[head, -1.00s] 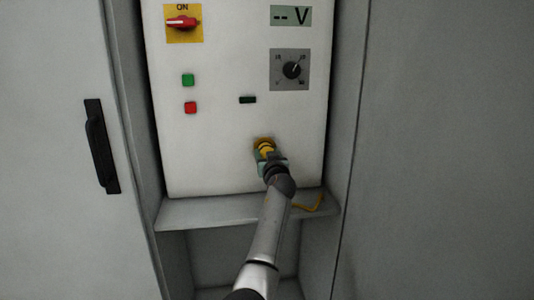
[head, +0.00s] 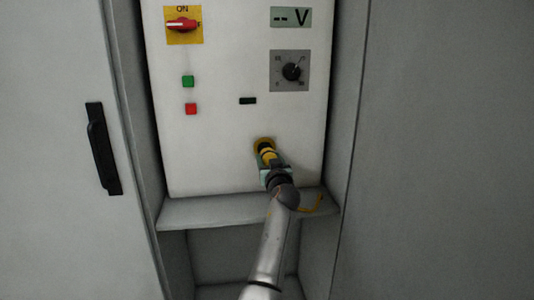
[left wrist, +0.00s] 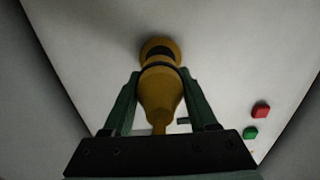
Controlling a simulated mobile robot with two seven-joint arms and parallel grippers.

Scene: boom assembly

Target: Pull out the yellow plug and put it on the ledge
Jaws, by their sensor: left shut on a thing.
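The yellow plug (head: 269,157) is between the fingers of my left gripper (head: 274,170), just in front of the yellow socket (head: 262,143) low on the white panel. A dark opening shows between the socket's rim and the plug. In the left wrist view the plug (left wrist: 160,92) lies between the two green fingers of my left gripper (left wrist: 155,95), pointing at the socket (left wrist: 158,46). I cannot tell if its tip is fully clear of the socket. The grey ledge (head: 190,212) runs below the panel. My right gripper is not in view.
A yellow cable (head: 313,207) hangs over the ledge's right part. The ledge's left part is bare. The panel carries a red switch (head: 181,24), green (head: 188,81) and red buttons (head: 191,108) and a dial (head: 291,71). Cabinet walls flank the recess.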

